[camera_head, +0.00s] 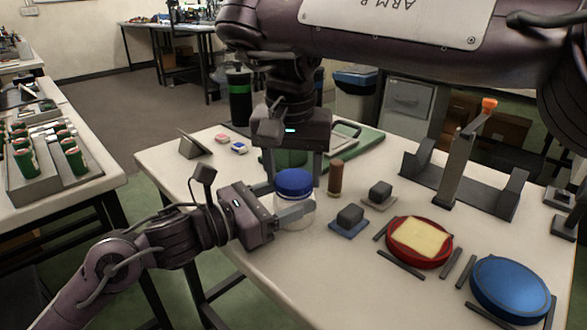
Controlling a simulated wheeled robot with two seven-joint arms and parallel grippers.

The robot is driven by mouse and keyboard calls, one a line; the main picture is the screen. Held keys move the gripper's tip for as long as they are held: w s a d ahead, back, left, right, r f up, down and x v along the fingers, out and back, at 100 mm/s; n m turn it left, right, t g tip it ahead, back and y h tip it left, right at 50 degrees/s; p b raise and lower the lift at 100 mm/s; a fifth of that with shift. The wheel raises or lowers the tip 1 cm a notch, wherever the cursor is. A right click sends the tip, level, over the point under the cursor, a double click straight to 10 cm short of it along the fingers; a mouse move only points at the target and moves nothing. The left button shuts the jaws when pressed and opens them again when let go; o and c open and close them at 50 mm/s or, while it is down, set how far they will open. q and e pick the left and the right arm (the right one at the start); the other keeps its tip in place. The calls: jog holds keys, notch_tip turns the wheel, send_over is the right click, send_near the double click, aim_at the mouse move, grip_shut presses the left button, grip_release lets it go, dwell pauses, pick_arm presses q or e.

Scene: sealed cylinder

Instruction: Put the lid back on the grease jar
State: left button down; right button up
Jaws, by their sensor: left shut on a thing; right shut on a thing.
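The grease jar (293,222) is a clear, pale jar standing upright near the table's left front edge. Its blue lid (294,182) is level at the jar's mouth; I cannot tell whether it is seated or just above the rim. My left gripper (287,202) reaches in from the left and is shut on the jar's body, hiding part of its side. My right gripper (293,172) points down from above, its fingers either side of the lid, shut on it.
A brown cylinder (335,178) and two dark blocks on small pads (349,217) stand right of the jar. Further right are a red dish (420,258) with a yellow slab, a blue round lid (510,287) and a dark stand (465,185). A small tilted panel (193,145) stands behind left.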

jog(key=o, duration=0.9)
jog(key=shift+r, duration=0.15)
jog(key=shift+r, duration=2.2)
jog(key=shift+o, duration=0.3)
jog(key=o, duration=0.4)
pick_arm(q)
jog(key=shift+c, duration=1.2)
grip_release()
pick_arm(e)
jog(key=shift+o, duration=0.2)
